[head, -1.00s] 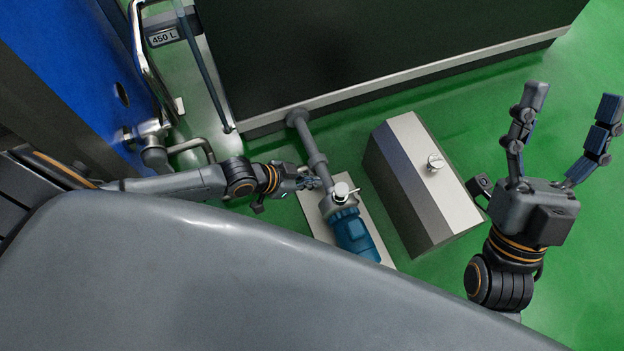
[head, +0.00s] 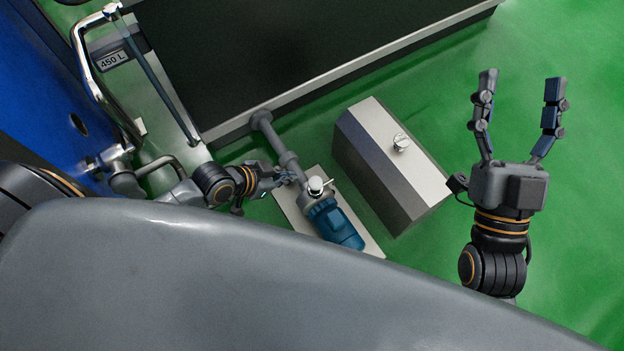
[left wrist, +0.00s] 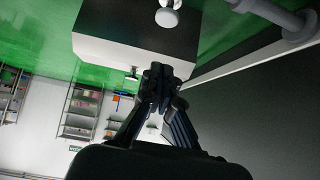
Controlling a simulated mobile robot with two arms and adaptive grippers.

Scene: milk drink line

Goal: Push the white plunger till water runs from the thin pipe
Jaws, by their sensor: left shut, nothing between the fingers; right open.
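The white plunger (head: 316,186) is a small round white knob on top of the blue pump (head: 336,224). It also shows in the left wrist view (left wrist: 167,16) at the top edge. My left gripper (head: 288,178) is just left of the plunger, close to the grey pipe; contact is not clear. In the left wrist view its fingers (left wrist: 158,76) are shut together with nothing between them. My right gripper (head: 521,84) is open and empty, over the green floor at the right. I cannot tell which pipe is the thin pipe, and I see no running water.
A grey box (head: 372,168) with a silver knob (head: 401,142) stands right of the pump. A large dark tank (head: 290,50) with a pale rim is behind. A "450 L" label (head: 113,61) and metal pipes are at the left. My grey body fills the foreground.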

